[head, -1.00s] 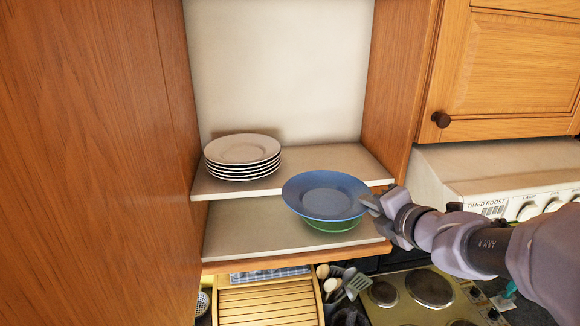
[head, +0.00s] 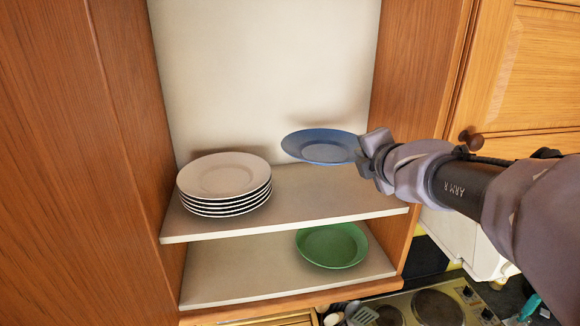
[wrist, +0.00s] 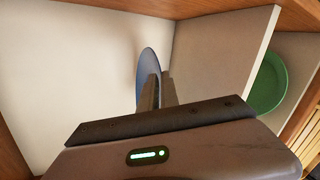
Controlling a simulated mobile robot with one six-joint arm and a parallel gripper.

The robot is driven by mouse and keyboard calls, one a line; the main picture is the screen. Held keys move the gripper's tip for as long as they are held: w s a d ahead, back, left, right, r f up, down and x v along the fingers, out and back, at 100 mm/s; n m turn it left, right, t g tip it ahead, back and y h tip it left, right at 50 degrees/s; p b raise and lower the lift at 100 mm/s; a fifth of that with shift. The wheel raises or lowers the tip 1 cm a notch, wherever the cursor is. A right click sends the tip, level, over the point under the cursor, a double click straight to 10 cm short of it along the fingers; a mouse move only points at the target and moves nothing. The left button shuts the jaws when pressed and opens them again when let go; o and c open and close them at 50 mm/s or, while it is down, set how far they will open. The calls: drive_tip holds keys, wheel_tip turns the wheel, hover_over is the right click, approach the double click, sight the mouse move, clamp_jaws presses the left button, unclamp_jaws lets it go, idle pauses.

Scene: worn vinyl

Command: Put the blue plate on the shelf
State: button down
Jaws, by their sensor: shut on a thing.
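The blue plate (head: 322,147) is held by its right rim in my gripper (head: 366,153), roughly level. In the head view it appears over the right part of the upper shelf (head: 310,195), with its shadow on the back wall. How far it is above the board I cannot tell exactly. In the wrist view the blue plate (wrist: 149,72) shows edge-on between the fingers of my gripper (wrist: 156,90), which are shut on its rim. The fingertips are partly hidden in the head view.
A stack of several white plates (head: 225,178) stands on the upper shelf's left. A green plate (head: 332,245) lies on the lower shelf (head: 230,275); it also shows in the wrist view (wrist: 269,84). Wooden cabinet sides (head: 418,90) bound the shelves. A hob (head: 436,305) is below right.

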sight(358, 208)
drive_tip(key=f+b, duration=0.6)
drive_tip(key=s+f+b, duration=0.1)
drive_tip(key=f+b, duration=0.1)
drive_tip(key=f, duration=0.2)
drive_tip(key=shift+f+b, duration=0.1)
drive_tip(key=shift+b, duration=0.3)
drive_tip(key=shift+w+r+p, duration=0.1)
drive_tip(key=shift+r+p, duration=0.15)
drive_tip(key=shift+p, duration=0.05)
drive_tip(key=c, duration=2)
unclamp_jaws()
drive_tip(key=shift+d+f, duration=0.1)
drive_tip(key=shift+f, duration=0.05)
drive_tip(key=shift+c, duration=0.2)
drive_tip(key=shift+o, duration=0.7)
